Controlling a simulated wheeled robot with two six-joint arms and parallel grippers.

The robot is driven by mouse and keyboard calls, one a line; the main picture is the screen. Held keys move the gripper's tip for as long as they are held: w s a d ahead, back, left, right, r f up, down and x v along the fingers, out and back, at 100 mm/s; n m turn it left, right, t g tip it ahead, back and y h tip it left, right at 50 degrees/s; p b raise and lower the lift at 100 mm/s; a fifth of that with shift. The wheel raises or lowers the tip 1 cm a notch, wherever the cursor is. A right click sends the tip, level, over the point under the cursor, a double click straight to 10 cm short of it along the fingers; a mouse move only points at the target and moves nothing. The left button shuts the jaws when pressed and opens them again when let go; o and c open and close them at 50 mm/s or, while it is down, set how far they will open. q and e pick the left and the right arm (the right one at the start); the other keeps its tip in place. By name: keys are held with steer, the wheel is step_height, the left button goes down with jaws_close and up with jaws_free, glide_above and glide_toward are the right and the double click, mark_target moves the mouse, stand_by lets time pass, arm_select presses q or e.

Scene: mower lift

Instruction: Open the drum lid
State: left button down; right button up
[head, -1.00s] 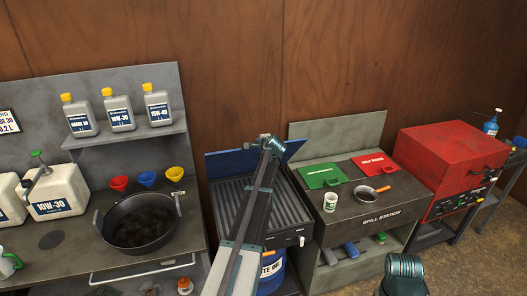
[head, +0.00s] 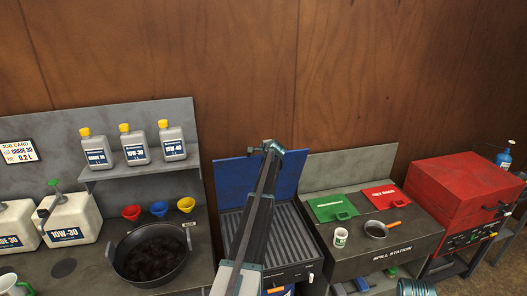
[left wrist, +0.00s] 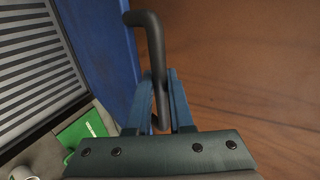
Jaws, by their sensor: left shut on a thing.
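The blue drum lid (head: 232,178) stands raised at the back of the ribbed grate (head: 297,235) in the head view. In the left wrist view the lid (left wrist: 103,50) shows as a blue panel beside the grate. Its dark bent bar handle (left wrist: 155,55) passes between the blue fingers of my left gripper (left wrist: 160,105), which is shut on it. In the head view my left arm reaches over the grate, and its wrist hides part of the lid. Only a teal part of my right arm shows at the bottom edge; its gripper is out of view.
To the right is the spill station (head: 385,242) with a white cup (head: 341,237) and small pan (head: 376,229), then a red box (head: 465,195). To the left are a black basin (head: 150,258), funnels and oil bottles. A wooden wall (head: 350,70) stands behind.

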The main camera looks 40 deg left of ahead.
arm_select(q)
steer(key=c, duration=0.8)
jaws_free()
steer(key=shift+s, duration=0.1)
steer(key=shift+s+d+r, duration=0.1)
steer(key=shift+d+r, duration=0.05)
steer(key=shift+d, duration=0.05)
steer(key=s+d, duration=0.8)
steer(key=d, duration=0.1)
steer(key=shift+d+r+p, duration=0.15)
steer(key=shift+d+p, duration=0.15)
steer(key=shift+s, duration=0.1)
